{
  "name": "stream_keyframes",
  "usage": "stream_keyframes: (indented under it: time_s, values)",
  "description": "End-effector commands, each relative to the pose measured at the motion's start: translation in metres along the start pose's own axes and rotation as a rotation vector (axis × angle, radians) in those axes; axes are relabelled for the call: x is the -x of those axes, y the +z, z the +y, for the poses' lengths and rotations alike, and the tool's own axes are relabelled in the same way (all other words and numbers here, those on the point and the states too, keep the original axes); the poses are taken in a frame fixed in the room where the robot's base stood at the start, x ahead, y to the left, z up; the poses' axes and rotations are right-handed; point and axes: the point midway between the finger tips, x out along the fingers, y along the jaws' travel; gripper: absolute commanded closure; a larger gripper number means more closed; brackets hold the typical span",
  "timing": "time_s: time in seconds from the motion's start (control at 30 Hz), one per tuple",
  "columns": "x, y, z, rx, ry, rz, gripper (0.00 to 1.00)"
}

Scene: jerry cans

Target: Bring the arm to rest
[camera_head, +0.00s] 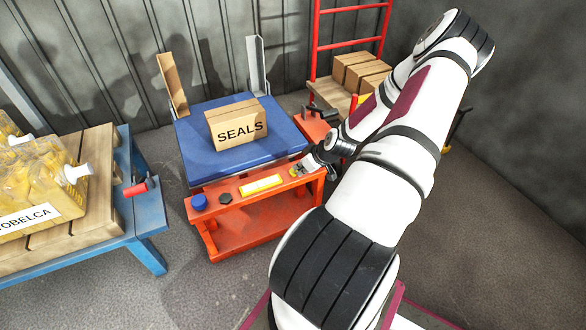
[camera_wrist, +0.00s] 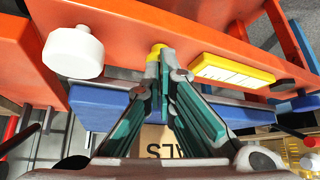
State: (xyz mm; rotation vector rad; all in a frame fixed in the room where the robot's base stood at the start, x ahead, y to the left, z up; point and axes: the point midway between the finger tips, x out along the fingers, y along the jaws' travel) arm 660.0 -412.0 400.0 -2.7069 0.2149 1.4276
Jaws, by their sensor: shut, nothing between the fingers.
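My gripper (camera_head: 305,167) is at the right end of an orange cart, low over its front shelf, with my arm stretched out from the lower right. In the wrist view my gripper (camera_wrist: 166,62) shows its green-sided fingers closed together with nothing held between them. A small yellow piece (camera_wrist: 155,50) shows right at the fingertips; whether they touch it I cannot tell. The orange cart (camera_head: 237,240) carries a blue top (camera_head: 190,150) with a cardboard box marked SEALS (camera_head: 237,128) on it.
On the cart's front shelf are a blue cap (camera_head: 199,202), a dark nut (camera_head: 226,198) and a yellow block (camera_head: 261,185). A blue-framed table (camera_head: 150,215) with yellow jerry cans (camera_head: 40,180) stands left. A red rack (camera_head: 316,40) with boxes is behind. Floor is clear at lower right.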

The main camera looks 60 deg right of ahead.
Motion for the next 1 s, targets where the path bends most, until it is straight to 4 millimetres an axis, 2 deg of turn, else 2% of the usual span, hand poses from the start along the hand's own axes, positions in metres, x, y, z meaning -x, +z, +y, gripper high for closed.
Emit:
stream_keyframes:
  time_s: [0.03,0.2,0.8,1.0]
  values:
    - [0.010,0.001,0.000,-0.003,0.001,-0.001,1.00]
    - [0.029,0.008,0.000,-0.002,0.001,0.000,1.00]
    - [0.030,0.009,0.000,0.000,-0.001,-0.001,1.00]
    - [0.042,-0.007,-0.012,0.045,-0.028,-0.063,1.00]
